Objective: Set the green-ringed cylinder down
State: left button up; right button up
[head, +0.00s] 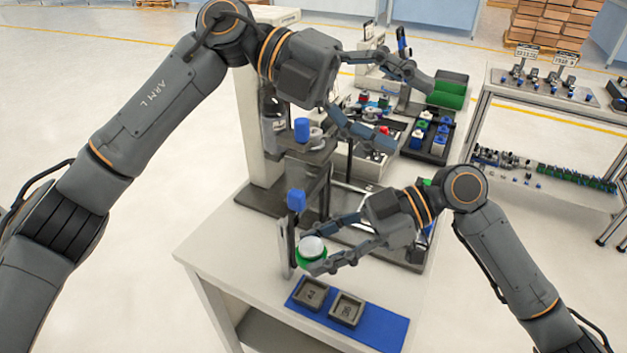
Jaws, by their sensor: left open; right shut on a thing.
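The green-ringed cylinder (312,247) has a white round top and a green ring around it. My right gripper (306,246) is shut on it, above the near part of the white table (222,247). Two grey square holders (347,309) sit on a blue mat (388,327) below and to the right of the cylinder. A gap shows between the cylinder and the holders. My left gripper (406,115) is open and empty over the far part of the table. The underside of the cylinder is hidden.
A dark stand with blue-topped parts (296,201) rises just behind the cylinder. A black tray of coloured parts (427,137) and a green bin (447,92) lie farther back. A second table (540,90) stands at right. The table's left front is clear.

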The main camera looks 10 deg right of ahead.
pick_arm(q)
jog(key=s+a+f+t+y, duration=0.2)
jog(key=s+f+t+y, duration=0.1)
jog(key=f+y, duration=0.25)
jog(key=n+t+y, duration=0.4)
jog(key=y, duration=0.3)
send_over(313, 244)
notch_tip(313, 244, down, 4)
notch_tip(313, 244, down, 11)
jog(key=shift+f, duration=0.1)
